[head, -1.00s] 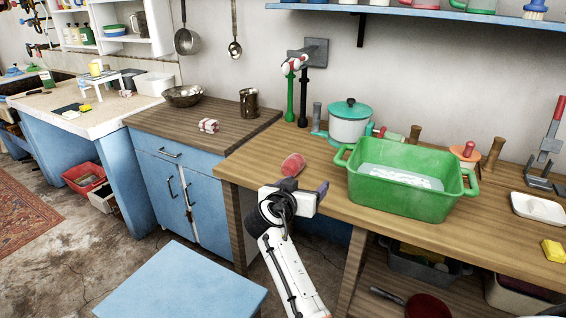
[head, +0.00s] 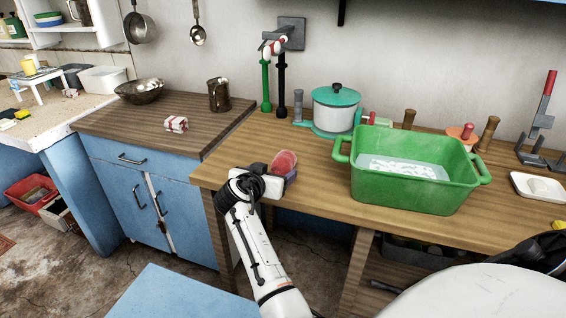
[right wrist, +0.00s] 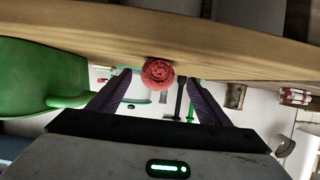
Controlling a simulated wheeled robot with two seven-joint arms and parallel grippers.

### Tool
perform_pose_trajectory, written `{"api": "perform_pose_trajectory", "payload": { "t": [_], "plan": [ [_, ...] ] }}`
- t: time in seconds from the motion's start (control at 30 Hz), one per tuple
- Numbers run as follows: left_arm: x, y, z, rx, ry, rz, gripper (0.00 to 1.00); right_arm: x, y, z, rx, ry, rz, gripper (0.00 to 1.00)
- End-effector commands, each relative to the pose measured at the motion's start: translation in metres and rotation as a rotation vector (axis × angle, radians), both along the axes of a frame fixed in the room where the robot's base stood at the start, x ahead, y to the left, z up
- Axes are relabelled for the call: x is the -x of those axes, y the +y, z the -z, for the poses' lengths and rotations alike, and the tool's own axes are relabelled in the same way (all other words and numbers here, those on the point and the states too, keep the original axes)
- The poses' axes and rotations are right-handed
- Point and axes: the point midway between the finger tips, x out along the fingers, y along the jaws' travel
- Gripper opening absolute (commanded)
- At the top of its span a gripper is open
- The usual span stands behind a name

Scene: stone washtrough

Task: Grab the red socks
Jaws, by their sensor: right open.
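The red socks (head: 285,160), a rolled bundle, lie on the left front part of the wooden table (head: 317,180). In the head view my right gripper (head: 274,174) is just in front of them at the table's front edge, and its fingers hide their lower part. The right wrist view, which is upside down, shows the socks (right wrist: 158,73) as a red spiral roll between the spread fingertips of my right gripper (right wrist: 155,84). The fingers are open, and I cannot tell whether they touch the socks. My left gripper is not in view.
A green tub (head: 410,190) with water stands right of the socks. A teal-lidded pot (head: 335,108) and green and black pipes (head: 273,80) stand behind. A striped red-and-white roll (head: 176,124) lies on the darker counter (head: 120,121). A blue surface (head: 175,295) is in front.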

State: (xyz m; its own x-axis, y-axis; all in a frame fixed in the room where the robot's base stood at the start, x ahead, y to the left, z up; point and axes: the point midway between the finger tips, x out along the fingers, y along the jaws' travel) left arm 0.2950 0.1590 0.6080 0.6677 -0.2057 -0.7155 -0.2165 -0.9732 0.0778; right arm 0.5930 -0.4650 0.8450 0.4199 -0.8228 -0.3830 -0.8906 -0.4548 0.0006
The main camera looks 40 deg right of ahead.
Motion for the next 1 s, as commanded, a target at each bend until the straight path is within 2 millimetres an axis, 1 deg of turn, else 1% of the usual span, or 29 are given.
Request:
{"api": "perform_pose_trajectory", "payload": {
  "t": [0.03, 0.1, 0.23, 0.4, 0.53, 0.57, 0.8, 1.0],
  "plan": [
    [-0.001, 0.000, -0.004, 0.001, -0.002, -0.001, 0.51, -0.002, -0.008, -0.002, 0.002, -0.001, 0.001, 0.71],
    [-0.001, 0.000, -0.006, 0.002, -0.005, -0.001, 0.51, -0.005, -0.018, -0.002, 0.002, -0.001, -0.002, 0.71],
    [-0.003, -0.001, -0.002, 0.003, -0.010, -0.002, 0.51, -0.008, -0.029, 0.008, 0.001, 0.001, -0.005, 0.71],
    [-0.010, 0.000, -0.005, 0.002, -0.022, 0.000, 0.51, -0.009, -0.033, 0.010, 0.000, 0.000, -0.006, 0.71],
    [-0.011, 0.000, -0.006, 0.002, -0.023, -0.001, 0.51, -0.009, -0.033, 0.009, 0.000, 0.000, -0.006, 0.71],
    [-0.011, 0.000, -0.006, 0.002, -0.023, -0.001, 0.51, -0.009, -0.033, 0.009, 0.000, 0.000, -0.006, 0.68],
    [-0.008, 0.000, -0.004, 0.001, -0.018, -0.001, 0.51, -0.009, -0.032, 0.009, 0.000, 0.000, -0.006, 0.27],
    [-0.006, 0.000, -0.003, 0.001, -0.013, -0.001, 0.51, -0.009, -0.032, 0.009, 0.001, -0.001, -0.006, 0.26]
  ]
}}
